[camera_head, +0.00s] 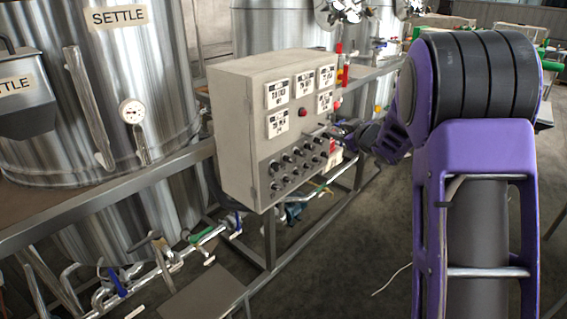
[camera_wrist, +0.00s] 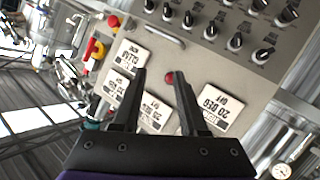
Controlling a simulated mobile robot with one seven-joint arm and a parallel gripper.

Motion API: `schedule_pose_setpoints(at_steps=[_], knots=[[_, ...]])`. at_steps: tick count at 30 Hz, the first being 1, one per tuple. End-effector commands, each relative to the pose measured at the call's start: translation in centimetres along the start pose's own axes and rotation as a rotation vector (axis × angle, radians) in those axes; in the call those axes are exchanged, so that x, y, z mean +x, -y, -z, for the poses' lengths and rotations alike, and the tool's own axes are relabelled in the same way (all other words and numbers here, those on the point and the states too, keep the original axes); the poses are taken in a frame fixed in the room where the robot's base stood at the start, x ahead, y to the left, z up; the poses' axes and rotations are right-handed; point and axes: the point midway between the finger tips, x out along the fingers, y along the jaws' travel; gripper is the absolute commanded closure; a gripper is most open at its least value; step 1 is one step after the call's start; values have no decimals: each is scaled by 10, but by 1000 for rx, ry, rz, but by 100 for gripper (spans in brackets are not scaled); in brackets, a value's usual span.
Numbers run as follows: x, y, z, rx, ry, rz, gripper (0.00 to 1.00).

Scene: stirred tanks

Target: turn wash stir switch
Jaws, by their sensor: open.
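A grey control cabinet (camera_head: 233,125) stands in the middle of the head view. Its front carries rows of black knob switches (camera_head: 290,158) low down, below white display plates. In the wrist view the panel appears turned round, with the switches (camera_wrist: 235,42) along the top. The small labels are unreadable, so I cannot tell which is the wash stir switch. My gripper (camera_wrist: 160,74) is open and empty, its two fingers pointing towards the panel. The fingertips appear around a red light (camera_wrist: 170,78) in the picture, below the switch rows; contact cannot be told.
A pale bar handle (camera_wrist: 160,33) stands on the panel between my fingertips and the switches. Steel tanks (camera_head: 95,95) marked SETTLE stand at the left behind a metal rail (camera_head: 110,195). Pipes and valves (camera_head: 165,265) run low. Open floor (camera_head: 350,270) lies right of the cabinet.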

Motion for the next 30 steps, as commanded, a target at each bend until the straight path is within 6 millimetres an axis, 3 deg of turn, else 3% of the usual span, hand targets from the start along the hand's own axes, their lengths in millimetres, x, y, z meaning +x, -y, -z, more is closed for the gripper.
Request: schedule_pose_setpoints(at_steps=[1,3,6,9,15,21,26,30], knots=[[2,12,-33,63,10,48,57],[2,34,-63,155,1,125,57],[-4,65,-98,308,-26,234,57],[-16,92,-118,472,-74,335,57],[-46,121,-121,736,-201,492,57],[-60,128,-112,839,-271,558,57],[-51,133,-105,845,-278,566,57],[-30,142,-94,843,-277,566,57]])
